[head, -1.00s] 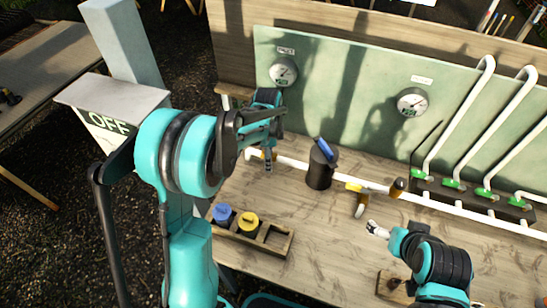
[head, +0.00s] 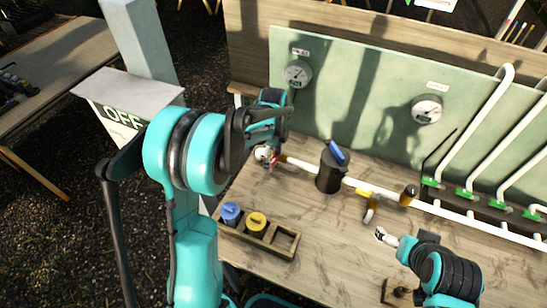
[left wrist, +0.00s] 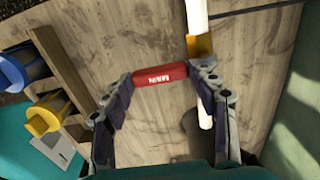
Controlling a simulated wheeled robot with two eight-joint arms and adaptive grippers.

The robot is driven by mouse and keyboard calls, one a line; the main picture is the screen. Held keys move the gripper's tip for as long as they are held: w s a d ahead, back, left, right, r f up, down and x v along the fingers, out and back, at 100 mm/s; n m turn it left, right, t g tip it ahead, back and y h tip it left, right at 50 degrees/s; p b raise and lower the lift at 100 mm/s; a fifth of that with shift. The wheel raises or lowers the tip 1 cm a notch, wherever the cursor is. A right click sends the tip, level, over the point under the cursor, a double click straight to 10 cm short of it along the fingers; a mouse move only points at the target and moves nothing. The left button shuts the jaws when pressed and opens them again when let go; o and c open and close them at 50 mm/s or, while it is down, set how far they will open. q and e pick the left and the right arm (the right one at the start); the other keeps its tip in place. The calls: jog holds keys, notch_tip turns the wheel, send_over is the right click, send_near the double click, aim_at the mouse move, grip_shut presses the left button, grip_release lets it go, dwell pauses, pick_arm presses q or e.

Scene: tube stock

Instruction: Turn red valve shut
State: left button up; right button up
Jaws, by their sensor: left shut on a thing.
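The red valve's handle, marked MAIN, is in the left wrist view (left wrist: 160,74), its two ends between the fingers of my left gripper (left wrist: 160,100). The gripper is shut on it. The handle lies roughly crosswise to the white pipe (left wrist: 197,15) and brass fitting (left wrist: 200,45). In the head view a little red of the handle (head: 274,161) shows at my left gripper (head: 267,155), at the pipe's left end. My right gripper (head: 385,237) is above the bench, apart from the pipe; its opening is unclear.
A black canister with a blue handle (head: 330,172) stands by the pipe, right of the red valve. A yellow-handled valve (head: 370,207) is farther right. A wooden tray (head: 268,247) holds blue and yellow parts. Two gauges (head: 297,74) (head: 427,109) hang on the green panel.

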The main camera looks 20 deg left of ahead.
aim_at(273, 160)
pick_arm(q)
jog(key=o, duration=1.7)
jog(key=shift+r, duration=0.1)
notch_tip(273, 160, up, 12)
jog(key=shift+f, duration=0.1)
jog(key=s+d+f+n+t+b, duration=0.1)
jog(key=s+d+f+n+t, duration=0.1)
jog(key=s+n, duration=0.4)
jog(key=s+d+f+n+t+b, duration=0.1)
jog(key=s+f+n+t+b, duration=0.1)
jog(key=s+n, duration=0.4)
jog(key=s+d+f+n+t+b, duration=0.2)
jog(key=s+n+t, duration=0.1)
jog(key=s+n, duration=0.3)
jog(key=shift+s+d+n, duration=0.15)
jog(key=shift+s, duration=0.35)
jog(key=shift+s+d+n, duration=0.15)
jog(key=shift+s, duration=0.35)
